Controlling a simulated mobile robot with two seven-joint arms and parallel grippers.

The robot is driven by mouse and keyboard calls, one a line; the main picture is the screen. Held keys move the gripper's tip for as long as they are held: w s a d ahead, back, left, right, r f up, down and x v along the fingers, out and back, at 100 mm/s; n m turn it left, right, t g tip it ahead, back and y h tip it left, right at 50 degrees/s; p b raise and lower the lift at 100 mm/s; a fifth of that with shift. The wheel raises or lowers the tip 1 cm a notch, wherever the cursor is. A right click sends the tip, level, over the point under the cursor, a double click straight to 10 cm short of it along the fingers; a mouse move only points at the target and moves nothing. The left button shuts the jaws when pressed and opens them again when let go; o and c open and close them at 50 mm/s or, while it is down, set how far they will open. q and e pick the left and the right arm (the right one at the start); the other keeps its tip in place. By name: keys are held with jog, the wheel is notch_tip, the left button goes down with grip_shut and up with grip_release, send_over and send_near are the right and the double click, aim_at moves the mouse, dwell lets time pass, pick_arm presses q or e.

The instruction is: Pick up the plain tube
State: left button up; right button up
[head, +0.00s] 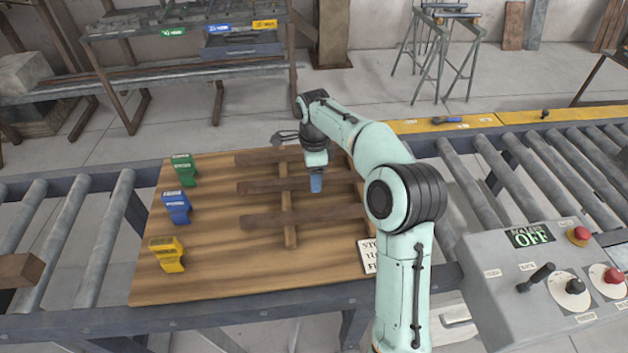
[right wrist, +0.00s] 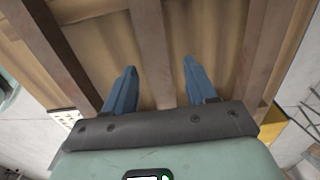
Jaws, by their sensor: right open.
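I cannot make out a plain tube in either view. My right gripper (head: 316,183) has blue fingers and hangs fingers-down above a wooden board (head: 205,275) with crossed brown slats. In the right wrist view the gripper (right wrist: 159,72) is open, its two fingers well apart. A brown slat (right wrist: 152,45) runs beneath the gap between them, and nothing is held. My right arm hides part of the board's right side. My left gripper is not in view.
Green (head: 183,169), blue (head: 177,206) and yellow (head: 167,253) labelled pieces stand along the board's left side. Rollers flank the board. A control box (head: 545,290) reading OFF is at right. A grey rack (head: 120,60) stands behind. A wooden block (head: 20,268) lies at far left.

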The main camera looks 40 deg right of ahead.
jog(key=shift+f, duration=0.2)
grip_shut()
jog(key=shift+r, duration=0.15)
